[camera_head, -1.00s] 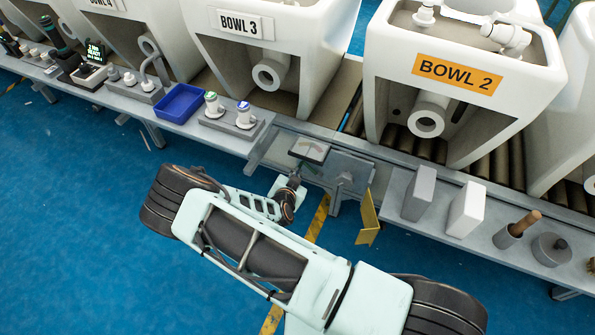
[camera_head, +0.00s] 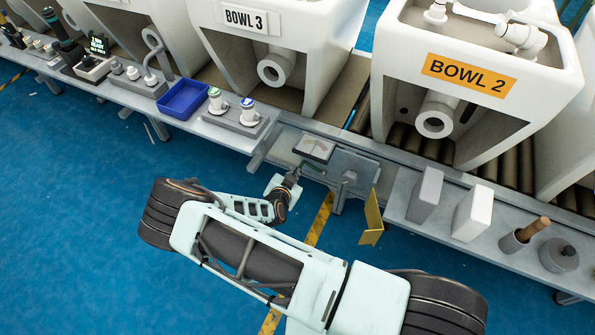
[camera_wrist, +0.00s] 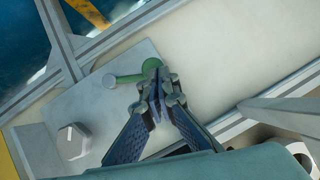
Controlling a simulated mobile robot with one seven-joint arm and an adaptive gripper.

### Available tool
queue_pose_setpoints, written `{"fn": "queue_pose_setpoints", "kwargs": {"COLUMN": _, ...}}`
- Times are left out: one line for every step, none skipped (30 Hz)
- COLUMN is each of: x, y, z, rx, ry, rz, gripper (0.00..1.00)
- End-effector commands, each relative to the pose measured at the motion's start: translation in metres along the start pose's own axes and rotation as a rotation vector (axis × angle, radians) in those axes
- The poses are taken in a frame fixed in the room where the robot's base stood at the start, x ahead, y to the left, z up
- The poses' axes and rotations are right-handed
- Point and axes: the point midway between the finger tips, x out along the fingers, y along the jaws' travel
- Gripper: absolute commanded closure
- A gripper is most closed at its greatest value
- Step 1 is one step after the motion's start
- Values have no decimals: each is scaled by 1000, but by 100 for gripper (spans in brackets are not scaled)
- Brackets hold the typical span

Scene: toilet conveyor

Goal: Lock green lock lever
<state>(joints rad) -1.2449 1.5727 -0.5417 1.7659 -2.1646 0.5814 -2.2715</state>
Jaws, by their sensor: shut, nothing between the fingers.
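The green lock lever (camera_wrist: 133,76) is in the wrist view on a grey plate (camera_wrist: 100,115). Its round green pivot is at the right end and a grey knob at the left end. My gripper (camera_wrist: 158,84) is shut and empty, with its fingertips right at the pivot end of the lever. I cannot tell whether they touch it. In the head view the lever is a small green strip (camera_head: 310,166) below the gauge, and my gripper (camera_head: 298,171) is beside it, partly hidden by my wrist.
A gauge box (camera_head: 314,148) stands just behind the lever. A grey knob (camera_wrist: 73,135) sits on the same plate. A yellow panel (camera_head: 373,217) juts out at the right. Bowl 2 (camera_head: 468,75) and Bowl 3 (camera_head: 246,19) stand on the conveyor behind. A blue tray (camera_head: 184,99) lies to the left.

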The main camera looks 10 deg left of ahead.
Motion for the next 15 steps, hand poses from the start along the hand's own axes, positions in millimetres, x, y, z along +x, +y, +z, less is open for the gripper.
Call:
{"fn": "queue_pose_setpoints", "kwargs": {"x": 3, "y": -2, "z": 4, "rx": 0, "ry": 1, "rz": -2, "gripper": 100}}
{"fn": "queue_pose_setpoints", "kwargs": {"x": 4, "y": -2, "z": 6, "rx": 1, "ry": 2, "rz": -2, "gripper": 100}}
{"fn": "queue_pose_setpoints", "kwargs": {"x": 6, "y": -4, "z": 8, "rx": 1, "ry": 1, "rz": -2, "gripper": 100}}
{"fn": "queue_pose_setpoints", "kwargs": {"x": 7, "y": -4, "z": 10, "rx": 1, "ry": 1, "rz": -2, "gripper": 100}}
{"fn": "queue_pose_setpoints", "kwargs": {"x": 8, "y": -5, "z": 11, "rx": 1, "ry": 1, "rz": -2, "gripper": 100}}
{"fn": "queue_pose_setpoints", "kwargs": {"x": 9, "y": -5, "z": 13, "rx": 1, "ry": 1, "rz": -1, "gripper": 100}}
{"fn": "queue_pose_setpoints", "kwargs": {"x": 10, "y": -5, "z": 14, "rx": 0, "ry": 2, "rz": -1, "gripper": 100}}
{"fn": "queue_pose_setpoints", "kwargs": {"x": 11, "y": -6, "z": 16, "rx": 0, "ry": 2, "rz": -1, "gripper": 100}}
{"fn": "queue_pose_setpoints", "kwargs": {"x": 12, "y": -6, "z": 17, "rx": 0, "ry": 2, "rz": -2, "gripper": 100}}
{"fn": "queue_pose_setpoints", "kwargs": {"x": 13, "y": -7, "z": 18, "rx": 0, "ry": 1, "rz": -2, "gripper": 100}}
{"fn": "queue_pose_setpoints", "kwargs": {"x": 13, "y": -7, "z": 19, "rx": 0, "ry": 1, "rz": -2, "gripper": 100}}
{"fn": "queue_pose_setpoints", "kwargs": {"x": 14, "y": -7, "z": 21, "rx": 1, "ry": 1, "rz": -2, "gripper": 100}}
{"fn": "queue_pose_setpoints", "kwargs": {"x": 14, "y": -7, "z": 21, "rx": 1, "ry": 1, "rz": -2, "gripper": 100}}
{"fn": "queue_pose_setpoints", "kwargs": {"x": 15, "y": -7, "z": 22, "rx": 2, "ry": 1, "rz": -2, "gripper": 100}}
{"fn": "queue_pose_setpoints", "kwargs": {"x": 15, "y": -7, "z": 23, "rx": 2, "ry": 1, "rz": -1, "gripper": 100}}
